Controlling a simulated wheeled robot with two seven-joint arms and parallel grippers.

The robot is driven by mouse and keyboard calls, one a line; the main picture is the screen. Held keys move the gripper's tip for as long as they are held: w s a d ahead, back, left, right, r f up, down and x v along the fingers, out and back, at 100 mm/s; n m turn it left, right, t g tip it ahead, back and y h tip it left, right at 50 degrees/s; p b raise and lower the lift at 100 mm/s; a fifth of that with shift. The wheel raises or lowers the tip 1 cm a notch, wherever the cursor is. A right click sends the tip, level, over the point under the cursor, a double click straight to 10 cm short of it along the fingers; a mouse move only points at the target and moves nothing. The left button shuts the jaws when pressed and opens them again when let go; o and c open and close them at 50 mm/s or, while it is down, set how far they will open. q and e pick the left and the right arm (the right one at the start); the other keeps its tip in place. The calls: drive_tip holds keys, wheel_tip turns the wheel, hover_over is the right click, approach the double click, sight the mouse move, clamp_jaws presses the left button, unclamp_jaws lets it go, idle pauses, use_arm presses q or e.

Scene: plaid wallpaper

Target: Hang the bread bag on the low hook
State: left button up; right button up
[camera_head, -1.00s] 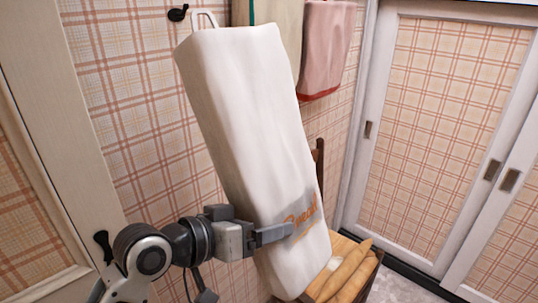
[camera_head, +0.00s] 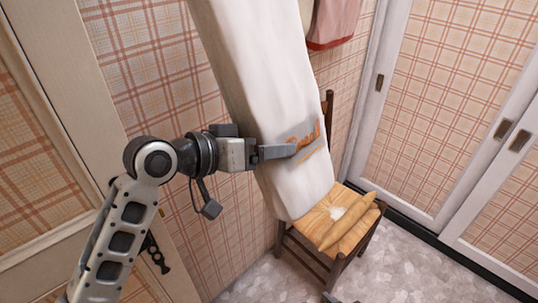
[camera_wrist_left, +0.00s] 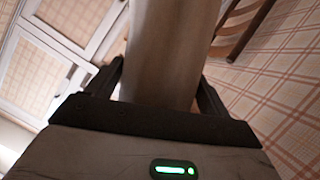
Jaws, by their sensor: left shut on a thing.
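The bread bag (camera_head: 262,70) is a tall white cloth bag with orange lettering, tilted with its top toward the upper left. Its top is cut off by the upper frame edge. My left gripper (camera_head: 285,151) is shut on the bag's lower part, near the lettering. In the left wrist view the bag (camera_wrist_left: 172,50) fills the space between the fingers. The bag's bottom hangs beside the chair seat, in front of the wall. No hook is clearly visible now.
A pink towel (camera_head: 332,20) hangs behind. A dark metal fitting (camera_head: 157,256) shows beside my left arm; its kind is unclear. Floor (camera_head: 400,275) is clear at lower right.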

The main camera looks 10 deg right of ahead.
use_arm(q)
drive_tip(key=shift+w+a+f+b, duration=0.15)
drive_tip(key=shift+w+a+b, duration=0.45)
drive_tip(key=shift+w, duration=0.15)
drive_tip(key=shift+w+a+f+b, duration=0.1)
drive_tip(key=shift+w+a+b, duration=0.45)
drive_tip(key=shift+w, duration=0.15)
drive_tip(key=shift+w+a+f+b, duration=0.35)
drive_tip(key=shift+w+f, duration=0.05)
drive_tip(key=shift+w, duration=0.1)
drive_tip(key=shift+w+a+f+b, duration=0.3)
drive_tip(key=shift+w+f, duration=0.05)
drive_tip(key=shift+w, duration=0.15)
use_arm(e)
drive_tip(key=shift+a+f, duration=0.3)
drive_tip(key=shift+f, duration=0.55)
drive_tip(key=shift+w, duration=0.25)
